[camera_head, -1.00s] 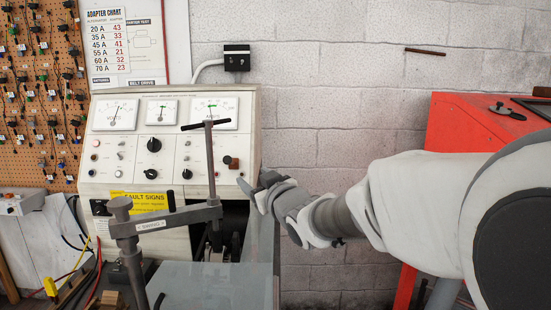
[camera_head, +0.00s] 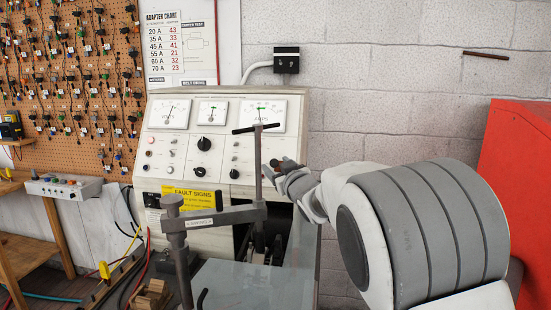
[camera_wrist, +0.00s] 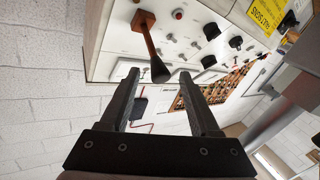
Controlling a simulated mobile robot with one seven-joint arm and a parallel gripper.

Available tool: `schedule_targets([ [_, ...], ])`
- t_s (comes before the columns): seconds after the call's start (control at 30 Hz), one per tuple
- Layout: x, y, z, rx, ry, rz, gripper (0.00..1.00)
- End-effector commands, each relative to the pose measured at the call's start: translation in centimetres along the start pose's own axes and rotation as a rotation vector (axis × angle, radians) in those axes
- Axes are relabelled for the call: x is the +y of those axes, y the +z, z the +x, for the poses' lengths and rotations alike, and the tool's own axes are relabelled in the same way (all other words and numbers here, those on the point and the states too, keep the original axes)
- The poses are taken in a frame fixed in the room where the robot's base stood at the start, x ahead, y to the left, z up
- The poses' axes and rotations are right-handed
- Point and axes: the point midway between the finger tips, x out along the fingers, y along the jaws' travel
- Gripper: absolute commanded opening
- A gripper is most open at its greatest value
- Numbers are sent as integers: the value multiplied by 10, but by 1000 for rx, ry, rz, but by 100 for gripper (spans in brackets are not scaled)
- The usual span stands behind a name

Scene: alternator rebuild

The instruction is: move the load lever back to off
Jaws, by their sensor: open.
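The load lever, a brown arm (camera_wrist: 150,38) with a dark flared knob, sticks out from the white tester panel (camera_wrist: 118,38) in the wrist view. My gripper (camera_wrist: 159,76) is open and empty, its two dark fingers pointing at the panel. The knob shows in the gap between the fingertips; I cannot tell whether it lies between them or just beyond. No finger visibly touches it. In the head view my gripper (camera_head: 279,168) is at the panel's right side and largely covers the lever there.
A grey clamp (camera_head: 215,217) with an upright T-handle (camera_head: 257,128) stands close left of my gripper. Gauges, knobs and switches fill the panel (camera_head: 225,92). A red cabinet (camera_head: 515,165) stands right. The block wall (camera_head: 385,95) is behind.

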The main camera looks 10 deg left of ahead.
Motion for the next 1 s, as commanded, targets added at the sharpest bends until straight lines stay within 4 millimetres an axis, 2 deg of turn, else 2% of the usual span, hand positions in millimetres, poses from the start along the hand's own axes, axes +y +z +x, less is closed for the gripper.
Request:
schedule_targets([
  [0.1,0,0,20,-1,0,-2,63],
  [0.33,0,0,46,-1,0,0,63],
  [0.5,0,0,55,-1,1,0,63],
  [0.8,0,0,56,-1,1,1,63],
  [0.83,0,0,56,-1,1,1,61],
  [1.0,0,0,56,-1,0,0,31],
])
